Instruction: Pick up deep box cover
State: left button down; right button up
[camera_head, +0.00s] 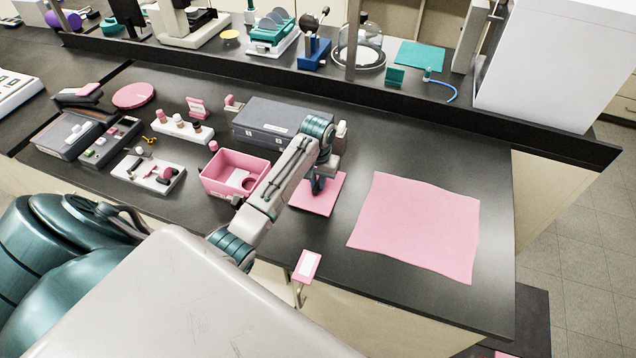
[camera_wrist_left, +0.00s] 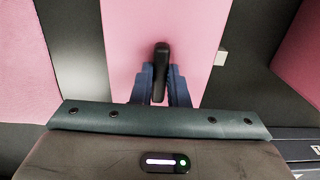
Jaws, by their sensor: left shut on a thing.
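The deep box cover (camera_head: 322,206) is a flat pink square panel at the middle of the bench, right of the open pink box (camera_head: 222,186). In the left wrist view the cover (camera_wrist_left: 125,35) fills the top middle, with a dark upright handle (camera_wrist_left: 161,60) on it. My left gripper (camera_head: 318,186) is over the cover, and its blue fingers (camera_wrist_left: 160,88) are shut on that handle. I cannot tell whether the cover touches the bench or is just above it. My right gripper is not in view.
A dark grey case (camera_head: 270,122) stands behind the pink box. A wide pink mat (camera_head: 418,226) lies to the right. White trays (camera_head: 148,172) with small parts are to the left. A pink-and-white tag on a stand (camera_head: 306,266) is at the front edge.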

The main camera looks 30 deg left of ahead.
pick_arm(q)
notch_tip(320, 180, up, 3)
jog(key=shift+w+f+b, duration=0.1)
jog(key=shift+b, duration=1.05)
jog(key=b, duration=0.2)
send_over(302, 207)
jog(key=w, duration=0.2)
jog(key=shift+w+r, duration=0.2)
jog(key=shift+s+r+p, duration=0.25)
jog(key=shift+s+p, duration=0.25)
jog(key=shift+s, duration=0.1)
jog(key=shift+s+r+p, duration=0.25)
jog(key=shift+s+p, duration=0.25)
jog(key=shift+s, duration=0.05)
jog(key=s, duration=0.7)
jog(key=shift+s+d+r, duration=0.15)
jog(key=shift+s+r, duration=0.05)
jog(key=shift+s, duration=0.35)
jog(key=c, duration=1.9)
grip_release()
jog(key=shift+c, duration=0.2)
grip_shut()
